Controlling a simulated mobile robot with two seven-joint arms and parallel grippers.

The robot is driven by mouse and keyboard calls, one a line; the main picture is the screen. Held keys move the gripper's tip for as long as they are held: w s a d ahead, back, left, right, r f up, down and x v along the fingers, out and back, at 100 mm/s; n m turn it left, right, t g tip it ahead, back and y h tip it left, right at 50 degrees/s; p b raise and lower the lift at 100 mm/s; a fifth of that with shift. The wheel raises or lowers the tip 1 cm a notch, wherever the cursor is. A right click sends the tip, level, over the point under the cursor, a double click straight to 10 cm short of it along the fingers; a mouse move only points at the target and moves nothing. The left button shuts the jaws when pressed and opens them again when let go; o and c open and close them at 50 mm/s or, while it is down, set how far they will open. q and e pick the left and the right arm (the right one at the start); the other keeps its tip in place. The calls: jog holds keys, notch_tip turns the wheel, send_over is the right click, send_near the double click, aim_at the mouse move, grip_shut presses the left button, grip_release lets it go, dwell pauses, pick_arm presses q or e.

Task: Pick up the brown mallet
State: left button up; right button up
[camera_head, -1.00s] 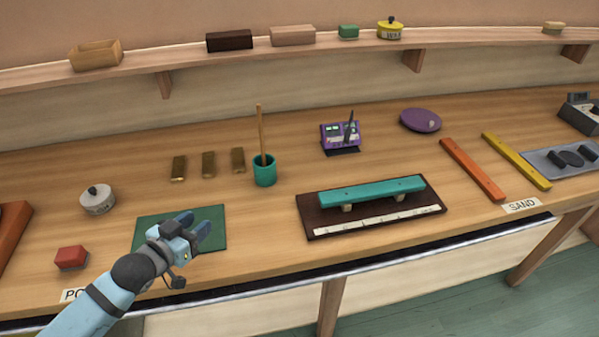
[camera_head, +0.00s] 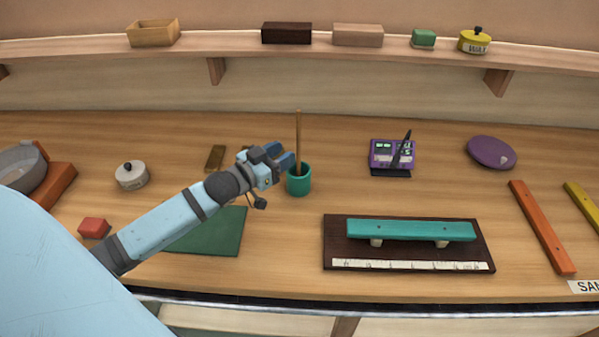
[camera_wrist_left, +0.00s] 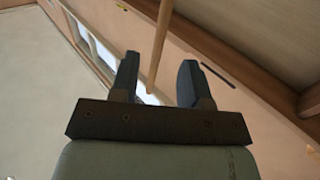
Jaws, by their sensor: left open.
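The brown mallet (camera_head: 298,140) shows as a thin wooden stick standing nearly upright in a teal cup (camera_head: 300,183); its lower end is hidden in the cup. My left gripper (camera_head: 287,160) is open at the stick, just above the cup's rim. In the left wrist view the stick (camera_wrist_left: 159,50) rises between the two dark fingers (camera_wrist_left: 157,85) of the gripper, with gaps on both sides. My right gripper is not in view.
A purple device (camera_head: 392,153) with a black antenna stands right of the cup. A teal bar (camera_head: 410,230) rests on a dark board in front. A green mat (camera_head: 215,235) lies under my left arm. A shelf (camera_head: 380,50) runs along the back wall.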

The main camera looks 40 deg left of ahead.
aim_at(299, 153)
pick_arm(q)
jog(key=p+x, duration=0.1)
jog(key=x, duration=0.6)
jog(key=shift+w, duration=0.2)
jog(key=shift+d, duration=0.1)
grip_shut()
